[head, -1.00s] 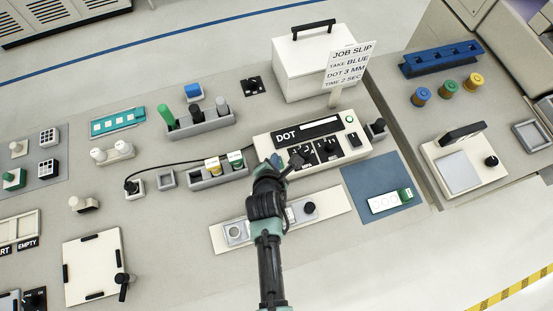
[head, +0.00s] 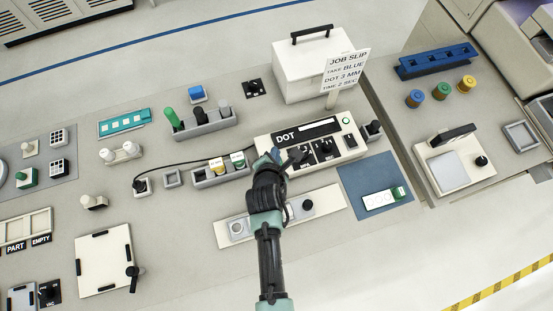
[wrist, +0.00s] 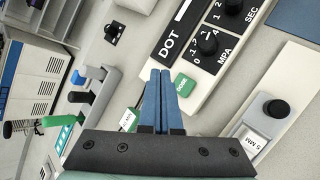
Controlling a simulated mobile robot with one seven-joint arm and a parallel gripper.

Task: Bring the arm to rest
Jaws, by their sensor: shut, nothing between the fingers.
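My gripper (head: 277,157) is shut and empty. In the head view it hangs over the near left part of the white DOT box (head: 312,137), and my arm hides part of that box. I cannot tell whether the fingertips touch anything.
A pale plate with a black knob (head: 308,205) lies under my arm. A job slip sign (head: 345,70) stands behind the DOT box, before a white lidded case (head: 310,75). A grey rack with upright sticks (head: 205,125) stands left. Bare bench (head: 180,225) shows at front left.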

